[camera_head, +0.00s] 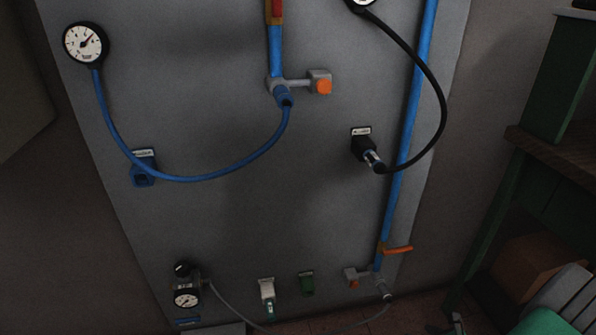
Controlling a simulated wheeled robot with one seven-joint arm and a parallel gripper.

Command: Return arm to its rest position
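My arm and my gripper do not show clearly in this head view. The grey panel (330,215) fills the middle and carries gauges, hoses and fittings. A blue hose (205,178) runs from the white-faced gauge (86,42) at upper left to a blue connector (284,97) below the upper pipe. A black hose (442,90) runs from a gauge cut off at the top edge to a plug at the black socket (366,148). A blue holder (144,172) on the left shows behind the blue hose.
Low on the panel are a small gauge (187,299), a grey hose (330,329), a white fitting (267,293), a green fitting (307,284) and an orange lever (398,249). A green-framed bench (510,190) and an orange-brown box (535,265) stand at right.

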